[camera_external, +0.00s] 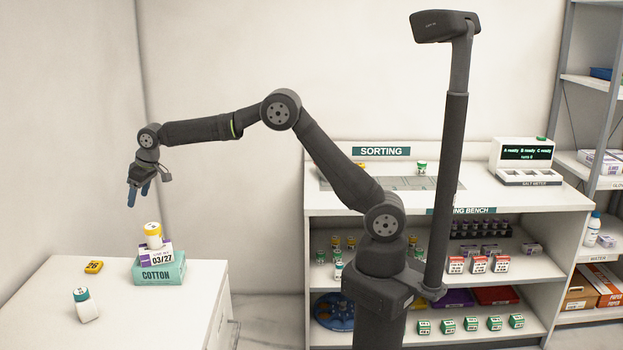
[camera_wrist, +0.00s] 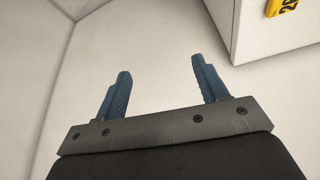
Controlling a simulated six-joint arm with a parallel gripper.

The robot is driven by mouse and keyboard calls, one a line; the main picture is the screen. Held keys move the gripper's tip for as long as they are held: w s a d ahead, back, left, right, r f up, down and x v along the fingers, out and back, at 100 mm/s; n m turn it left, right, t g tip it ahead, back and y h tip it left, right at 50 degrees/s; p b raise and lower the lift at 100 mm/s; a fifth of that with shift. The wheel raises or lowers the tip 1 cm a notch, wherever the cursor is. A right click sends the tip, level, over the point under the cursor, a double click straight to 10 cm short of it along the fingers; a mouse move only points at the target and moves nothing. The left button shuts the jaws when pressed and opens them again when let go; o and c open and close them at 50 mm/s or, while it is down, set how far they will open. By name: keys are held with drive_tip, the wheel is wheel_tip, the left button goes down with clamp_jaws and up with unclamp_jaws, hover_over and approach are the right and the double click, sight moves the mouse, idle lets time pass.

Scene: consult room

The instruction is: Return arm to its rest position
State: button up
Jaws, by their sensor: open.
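My gripper (camera_external: 138,194) is in the air at the left, above the white table, with its blue fingers pointing down. In the wrist view my gripper (camera_wrist: 163,88) has its two blue fingers spread wide apart with nothing between them. My arm reaches left from its base in front of the sorting bench, with the elbow raised. Below and slightly right of the fingers, apart from them, a yellow-and-white container (camera_external: 153,236) stands on a small box labelled 03/27 (camera_external: 157,254), which sits on a teal COTTON box (camera_external: 150,272).
The sorting bench (camera_external: 330,210) with stocked shelves stands behind my base. A display device (camera_external: 522,158) is on it. Walls are close at left.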

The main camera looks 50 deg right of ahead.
drive_tip(key=w+d+m+h, duration=0.1)
drive_tip(key=w+d+m, duration=0.2)
drive_tip(key=d, duration=1.2)
drive_tip(key=w+d+m+h, duration=0.15)
drive_tip(key=w+d, duration=0.25)
drive_tip(key=d, duration=1.1)
drive_tip(key=s+d+m, duration=0.3)
drive_tip(key=d, duration=1)
drive_tip(key=s+d+f+m+h, duration=0.1)
drive_tip(key=s+d+m, duration=0.2)
drive_tip(key=d, duration=1.1)
drive_tip(key=shift+s+f+t, duration=0.15)
drive_tip(key=shift+s+t, duration=0.15)
drive_tip(key=shift+s, duration=0.35)
drive_tip(key=shift+a+h, duration=0.1)
drive_tip(key=shift+h, duration=0.15)
drive_tip(key=w+a+n, duration=0.2)
drive_tip(key=w+a, duration=0.1)
drive_tip(key=a, duration=0.7)
drive_tip(key=w+a+n+y, duration=0.1)
drive_tip(key=w+a, duration=0.2)
drive_tip(key=a, duration=0.7)
drive_tip(key=shift+w+r+n, duration=0.3)
drive_tip(key=shift+r+n, duration=0.05)
drive_tip(key=shift+r, duration=0.1)
